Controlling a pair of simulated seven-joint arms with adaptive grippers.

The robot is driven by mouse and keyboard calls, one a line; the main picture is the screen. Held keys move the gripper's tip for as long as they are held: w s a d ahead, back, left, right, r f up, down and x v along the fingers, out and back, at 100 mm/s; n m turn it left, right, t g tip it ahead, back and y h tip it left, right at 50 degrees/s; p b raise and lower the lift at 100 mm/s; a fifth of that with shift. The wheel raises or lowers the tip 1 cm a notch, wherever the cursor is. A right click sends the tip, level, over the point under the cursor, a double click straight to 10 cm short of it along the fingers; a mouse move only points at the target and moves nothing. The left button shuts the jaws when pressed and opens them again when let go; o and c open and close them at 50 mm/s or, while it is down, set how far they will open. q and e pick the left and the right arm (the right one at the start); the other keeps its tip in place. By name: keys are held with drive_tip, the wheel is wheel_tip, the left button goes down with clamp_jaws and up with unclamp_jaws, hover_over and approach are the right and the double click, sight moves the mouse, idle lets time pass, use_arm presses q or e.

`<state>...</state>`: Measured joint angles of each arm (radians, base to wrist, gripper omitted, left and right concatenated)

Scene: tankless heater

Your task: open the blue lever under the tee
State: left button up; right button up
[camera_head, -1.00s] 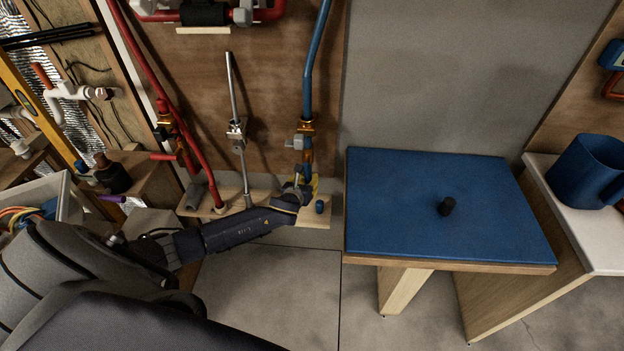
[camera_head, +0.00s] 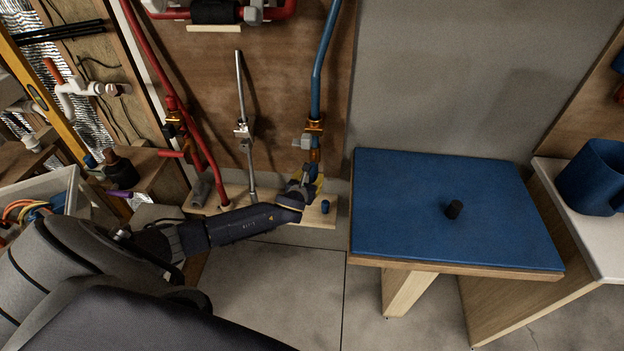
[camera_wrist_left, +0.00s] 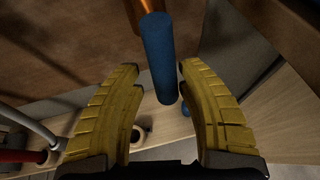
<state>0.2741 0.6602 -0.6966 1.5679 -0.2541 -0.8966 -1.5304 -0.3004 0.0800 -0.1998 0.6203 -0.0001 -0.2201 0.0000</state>
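The blue pipe (camera_head: 317,85) runs down the wooden wall to a copper tee (camera_head: 314,126). My left gripper (camera_head: 313,186) is just below the tee, near the bottom of the pipe. In the left wrist view my left gripper (camera_wrist_left: 160,110) is open, with its two yellow fingers apart. A blue cylindrical piece (camera_wrist_left: 158,55) hangs from a copper fitting (camera_wrist_left: 150,6) between and beyond the fingers, with a gap on both sides. I cannot tell whether this piece is the lever or a pipe end. The head view hides the lever behind the gripper. My right gripper is not in view.
A red pipe (camera_head: 185,125) and a metal rod (camera_head: 244,120) stand left of the blue pipe. A blue-topped table (camera_head: 400,200) stands to the right.

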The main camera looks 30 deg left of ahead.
use_arm(q)
drive_tip(key=shift+o, duration=0.9)
drive_tip(key=shift+d, duration=0.2)
drive_tip(key=shift+s, duration=0.1)
drive_tip(key=shift+s+d, duration=0.1)
drive_tip(key=shift+s, duration=0.05)
drive_tip(key=v, duration=1.1)
drive_tip(key=shift+s+r, duration=0.2)
drive_tip(key=shift+s, duration=0.1)
